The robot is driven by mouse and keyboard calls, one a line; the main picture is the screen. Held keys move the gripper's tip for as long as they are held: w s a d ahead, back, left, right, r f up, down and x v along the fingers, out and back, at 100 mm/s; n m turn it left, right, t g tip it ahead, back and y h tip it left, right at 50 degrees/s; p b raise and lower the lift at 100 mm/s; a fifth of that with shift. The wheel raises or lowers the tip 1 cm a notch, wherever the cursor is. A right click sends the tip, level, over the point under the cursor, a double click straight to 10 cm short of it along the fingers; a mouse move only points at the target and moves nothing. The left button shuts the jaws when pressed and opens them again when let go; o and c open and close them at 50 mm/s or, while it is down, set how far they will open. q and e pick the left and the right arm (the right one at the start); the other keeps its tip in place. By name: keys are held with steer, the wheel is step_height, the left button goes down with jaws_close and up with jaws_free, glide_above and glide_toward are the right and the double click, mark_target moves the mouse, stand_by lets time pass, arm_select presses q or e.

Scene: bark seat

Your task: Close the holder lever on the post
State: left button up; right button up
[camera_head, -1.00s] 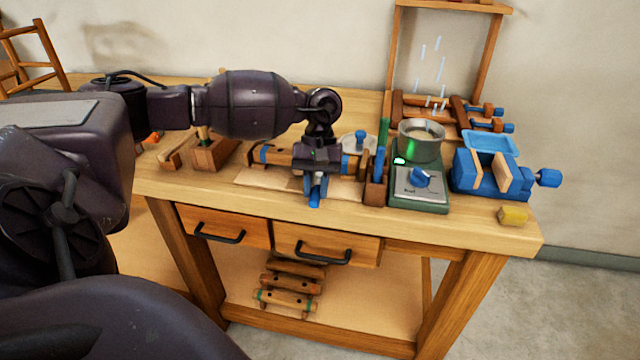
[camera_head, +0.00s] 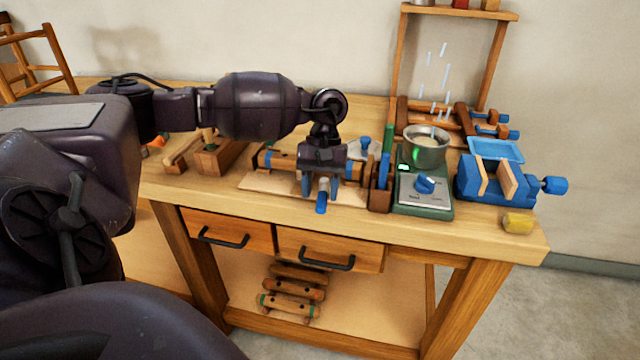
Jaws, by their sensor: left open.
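The wooden post (camera_head: 283,162) with blue bands lies level across the bench, in its holder. A short lever with a blue tip (camera_head: 321,206) sticks out toward me at the front of the post; I take it for the holder lever. My left gripper (camera_head: 321,186) is over the middle of the post, pointing down, open, with its fingers around or right beside the lever. Whether they touch it I cannot tell. The gripper hides the lever's root and the middle of the post. My right gripper is not in view.
A wood-and-blue upright (camera_head: 380,185) stands at the post's right end, beside a green scale (camera_head: 424,197) bearing a metal pot (camera_head: 427,150). A blue vise (camera_head: 497,182) and a yellow block (camera_head: 517,223) are farther right.

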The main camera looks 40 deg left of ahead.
arm_select(q)
steer(key=v, duration=1)
steer(key=shift+s, duration=0.15)
